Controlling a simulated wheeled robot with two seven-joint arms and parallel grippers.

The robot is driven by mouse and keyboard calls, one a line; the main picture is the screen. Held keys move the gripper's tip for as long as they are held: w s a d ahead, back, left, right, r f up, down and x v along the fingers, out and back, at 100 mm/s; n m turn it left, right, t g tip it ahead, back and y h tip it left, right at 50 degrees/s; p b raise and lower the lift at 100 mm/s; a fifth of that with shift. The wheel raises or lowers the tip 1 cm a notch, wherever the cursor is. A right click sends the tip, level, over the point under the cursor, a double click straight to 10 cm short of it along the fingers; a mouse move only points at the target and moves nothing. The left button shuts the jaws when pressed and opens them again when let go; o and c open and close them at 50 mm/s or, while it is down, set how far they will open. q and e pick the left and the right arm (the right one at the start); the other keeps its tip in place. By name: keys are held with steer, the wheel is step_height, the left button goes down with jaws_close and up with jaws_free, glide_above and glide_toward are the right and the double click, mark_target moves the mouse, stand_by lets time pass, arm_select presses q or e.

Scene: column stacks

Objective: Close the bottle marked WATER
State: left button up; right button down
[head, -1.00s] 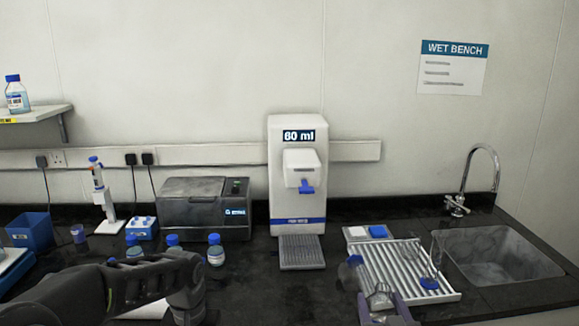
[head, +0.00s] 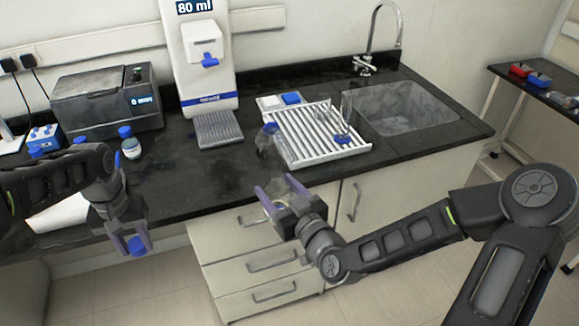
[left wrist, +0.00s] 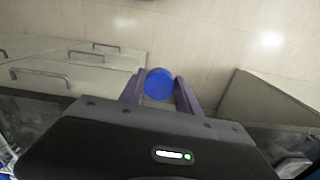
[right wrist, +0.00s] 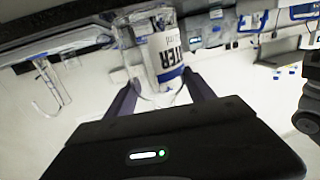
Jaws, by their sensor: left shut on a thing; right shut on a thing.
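My left gripper (head: 127,238) is shut on a blue screw cap (head: 137,245), in front of the bench edge. The round cap (left wrist: 159,84) shows between the fingers in the left wrist view. My right gripper (head: 280,192) is in front of the drawers, to the right of the left one. In the right wrist view, a clear bottle (right wrist: 160,50) stands between its fingers, its label reading "TER" with a blue band. The gripper is shut on this WATER bottle. I cannot make out the bottle's mouth. Cap and bottle are well apart.
A dispenser (head: 207,60) reading 80 ml stands at the back of the dark bench. A capped bottle (head: 130,143) stands by the grey machine (head: 105,100). A white rack (head: 315,132) and sink (head: 400,108) lie to the right. Clear glassware stands at the rack's left edge.

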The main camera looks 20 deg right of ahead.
steer(key=s+a+f+n+g+y, duration=0.3)
steer(key=s+a+f+n+y, duration=0.2)
steer(key=a+f+y, duration=0.2)
steer(key=a+f, duration=0.2)
steer(key=a, duration=0.1)
steer(key=shift+s, duration=0.1)
arm_select(q)
steer(key=s+d+r+m, duration=0.1)
steer(key=d+r+m, duration=0.3)
steer(key=d, duration=0.8)
steer(key=s+d+r+m, duration=0.1)
steer(key=d+r+m, duration=0.2)
steer(key=d, duration=0.8)
step_height(320, 180, up, 2)
steer(key=shift+s+d+r+m, duration=0.25)
steer(key=shift+s+d+m, duration=0.1)
steer(key=shift+s+m, duration=0.05)
steer(key=shift+f, duration=2)
steer(key=shift+f, duration=0.85)
